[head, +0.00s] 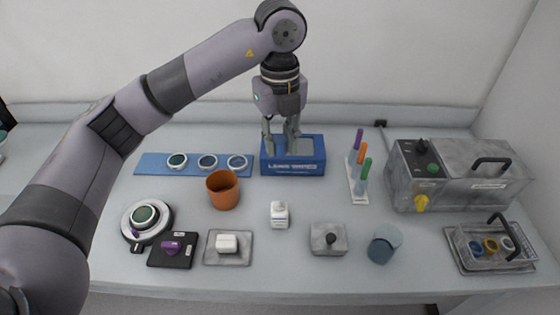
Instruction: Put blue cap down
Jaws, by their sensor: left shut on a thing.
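My left gripper (283,142) hangs pointing down at the blue box (293,166) with "LENS" lettering. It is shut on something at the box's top. A pale, tissue-like piece (301,147) shows at its fingertips, but the exact grip is too small to make out. A blue-grey round cap-like piece (380,251) is at the front right of the table, against a paler grey-blue round piece (389,234). I cannot tell whether it rests on it or leans. No blue cap is visible in my left gripper. My right gripper is not in view.
A pen rack (358,192), grey machine (455,172) and wire-handled tray (470,265) are right. Several small items line the front.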

